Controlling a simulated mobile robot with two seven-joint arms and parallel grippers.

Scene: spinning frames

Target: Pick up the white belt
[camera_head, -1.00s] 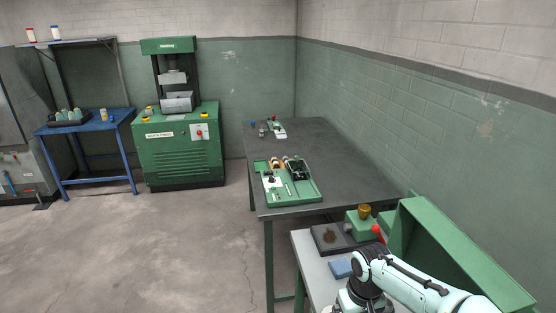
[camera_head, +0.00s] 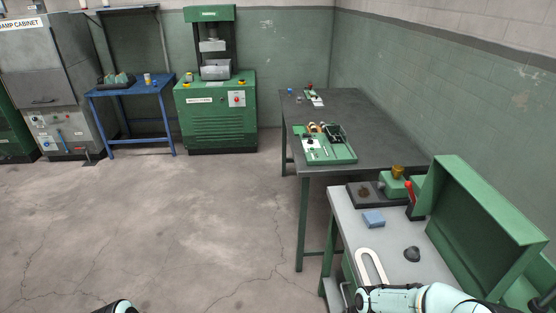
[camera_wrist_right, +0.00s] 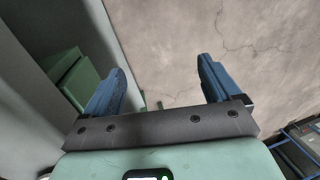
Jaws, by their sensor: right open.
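The white belt (camera_head: 371,262) is a narrow pale loop lying on the near grey-topped bench, close to its front left edge. Its lower end is hidden behind my right arm at the bottom of the head view. My right gripper (camera_wrist_right: 160,78) shows in the right wrist view with its two blue fingers wide apart and nothing between them. The belt does not show in that wrist view. Only a small piece of my left arm shows at the bottom left of the head view; its gripper is out of frame.
On the near bench (camera_head: 345,218) are a blue block (camera_head: 373,219), a dark knob-like piece (camera_head: 411,254) and a green open housing (camera_head: 480,215) on the right. A dark table (camera_head: 385,150) with a green tray (camera_head: 345,156) stands behind. The floor at left is clear.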

